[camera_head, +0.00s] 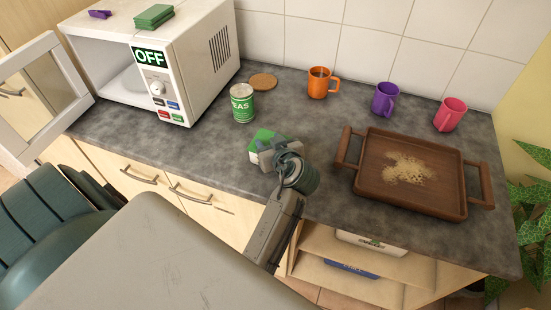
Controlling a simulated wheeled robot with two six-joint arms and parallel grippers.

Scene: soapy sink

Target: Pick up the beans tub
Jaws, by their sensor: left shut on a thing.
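A small green and white tub (256,145) is near the front middle of the counter, and its label is not readable; it may be the beans tub. My left gripper (276,152) is shut on it, its jaws covering the tub's right side. I cannot tell whether the tub touches the counter. My right gripper is not in view.
A peas can (243,106) and a cork coaster (263,82) stand behind it. An open microwave (180,60) is at left. Orange (318,86), purple (383,100) and pink (449,116) mugs line the back. A brown tray (375,200) with crumbs lies right. Labelled tubs (371,243) sit on shelves below.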

